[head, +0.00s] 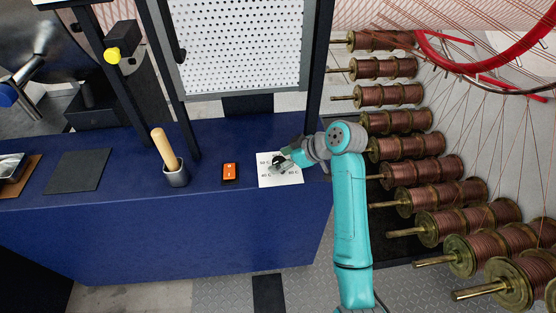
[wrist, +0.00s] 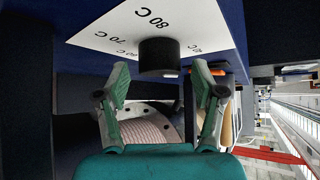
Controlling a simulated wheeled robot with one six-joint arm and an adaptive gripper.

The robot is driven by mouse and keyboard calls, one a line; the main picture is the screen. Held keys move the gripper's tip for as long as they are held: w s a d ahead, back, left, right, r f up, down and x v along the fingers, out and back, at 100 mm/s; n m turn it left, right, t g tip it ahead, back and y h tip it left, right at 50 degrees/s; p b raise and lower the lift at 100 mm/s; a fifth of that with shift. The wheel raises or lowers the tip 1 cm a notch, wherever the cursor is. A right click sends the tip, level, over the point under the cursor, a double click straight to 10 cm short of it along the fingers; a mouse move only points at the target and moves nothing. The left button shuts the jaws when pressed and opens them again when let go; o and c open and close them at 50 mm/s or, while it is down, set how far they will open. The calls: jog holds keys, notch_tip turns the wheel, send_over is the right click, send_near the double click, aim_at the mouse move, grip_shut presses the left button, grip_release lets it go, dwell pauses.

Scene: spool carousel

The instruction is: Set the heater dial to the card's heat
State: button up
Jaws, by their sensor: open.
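The heater dial is a short black knob (wrist: 158,55) on a white plate (wrist: 95,38) printed with temperatures in the wrist view. Readable marks include 80 C and 70 C; others are partly covered. In the head view the plate (head: 293,181) lies on the blue bench, with the knob mostly behind my gripper (head: 284,160). In the wrist view my gripper (wrist: 161,80) is open, its two green-padded fingers apart on either side of the knob, nothing held between them. Any contact and the knob's pointer cannot be made out. No card giving a heat is recognisable.
An orange switch (head: 230,172) sits left of the plate on the blue bench (head: 180,225). A wooden-handled tool stands in a grey holder (head: 176,178). A dark mat (head: 78,170) lies further left. Copper spools (head: 410,147) line the right. A perforated panel (head: 242,45) rises behind.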

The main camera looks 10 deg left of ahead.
jog(key=shift+x, duration=0.75)
jog(key=shift+c, duration=0.3)
jog(key=c, duration=1.1)
